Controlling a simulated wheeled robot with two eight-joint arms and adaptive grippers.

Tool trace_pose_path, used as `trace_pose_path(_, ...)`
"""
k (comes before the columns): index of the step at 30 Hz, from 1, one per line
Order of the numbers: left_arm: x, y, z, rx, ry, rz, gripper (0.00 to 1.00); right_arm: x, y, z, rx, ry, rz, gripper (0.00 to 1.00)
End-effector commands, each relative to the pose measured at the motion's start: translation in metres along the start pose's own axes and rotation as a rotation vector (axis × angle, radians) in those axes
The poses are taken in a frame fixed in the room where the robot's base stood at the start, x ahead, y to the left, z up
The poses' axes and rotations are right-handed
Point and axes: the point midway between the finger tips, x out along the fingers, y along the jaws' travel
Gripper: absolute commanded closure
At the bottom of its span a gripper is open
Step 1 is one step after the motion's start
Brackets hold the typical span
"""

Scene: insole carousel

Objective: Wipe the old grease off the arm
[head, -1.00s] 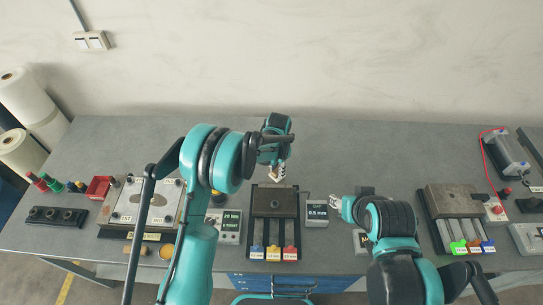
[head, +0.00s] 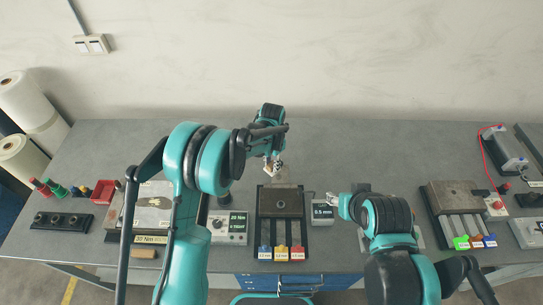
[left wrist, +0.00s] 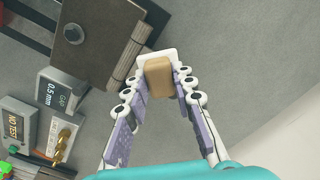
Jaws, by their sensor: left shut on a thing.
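My left gripper (head: 273,168) hangs over the bench just behind the dark plate fixture (head: 281,200) with the round boss. In the left wrist view it (left wrist: 160,76) is shut on a tan block (left wrist: 158,76) with a white backing. The block is apart from the dark plate (left wrist: 92,40), which lies to its left. I cannot tell which part is the arm named in the task, nor make out grease on it. My right gripper (head: 335,200) is beside the 0.5 mm gap box (head: 322,212); its fingers are too small to read.
A torque box (head: 228,226) stands left of the fixture. A plate with a dark patch (head: 153,205) is partly behind my left arm. Farther left are a red bin (head: 103,190) and a black holed block (head: 58,220). Another fixture (head: 455,197) stands right. The rear bench is clear.

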Motion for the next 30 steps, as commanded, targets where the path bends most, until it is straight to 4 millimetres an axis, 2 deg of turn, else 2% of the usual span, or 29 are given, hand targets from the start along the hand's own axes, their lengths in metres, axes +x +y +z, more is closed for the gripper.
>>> trace_pose_path(6, -0.022, 0.001, 0.000, -0.002, 0.000, 0.000, 1.00, -0.009, 0.000, -0.007, 0.000, 0.000, 0.000, 0.54)
trace_pose_path(12, -0.034, 0.001, 0.001, -0.004, 0.000, 0.000, 1.00, -0.013, 0.000, -0.009, 0.000, 0.000, 0.000, 0.54)
trace_pose_path(30, -0.032, 0.001, 0.001, -0.005, 0.000, 0.000, 1.00, -0.010, 0.000, -0.007, 0.000, 0.000, 0.000, 0.54)
